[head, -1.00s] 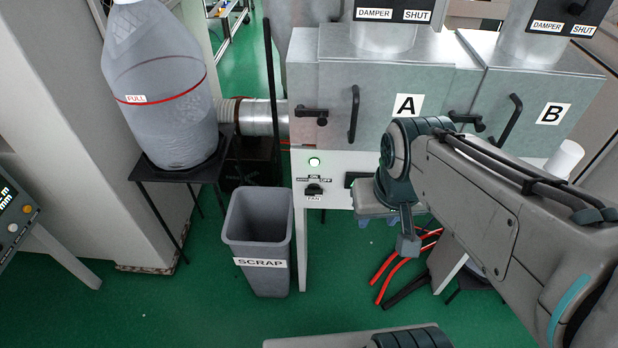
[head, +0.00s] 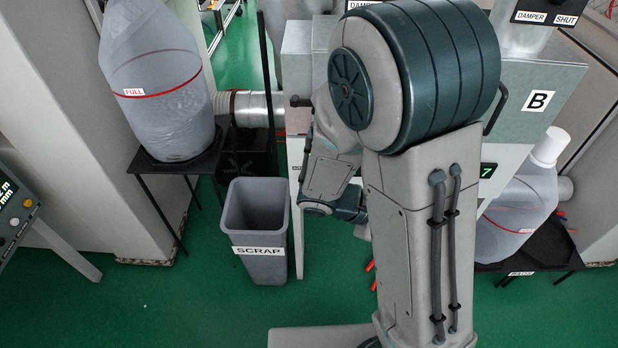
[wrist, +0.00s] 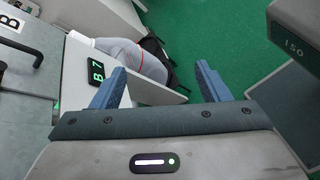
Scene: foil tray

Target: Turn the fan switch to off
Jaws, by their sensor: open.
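The fan switch is hidden in the head view behind my raised arm, which covers most of the grey cabinet front. The wrist view does not show the switch either. My gripper (wrist: 160,74) shows in the wrist view with its two blue fingers spread apart and nothing between them. Beyond the fingers are the white panel edge, a clear bottle and green floor. In the head view I cannot make out the gripper's fingers.
Cabinet B (head: 550,75) stands at right, with a small display (head: 488,171) below. A grey scrap bin (head: 258,215) stands on the floor left of my arm. A full bag-like bottle (head: 160,90) sits on a black stand (head: 172,172). Another bottle (head: 515,215) is at right.

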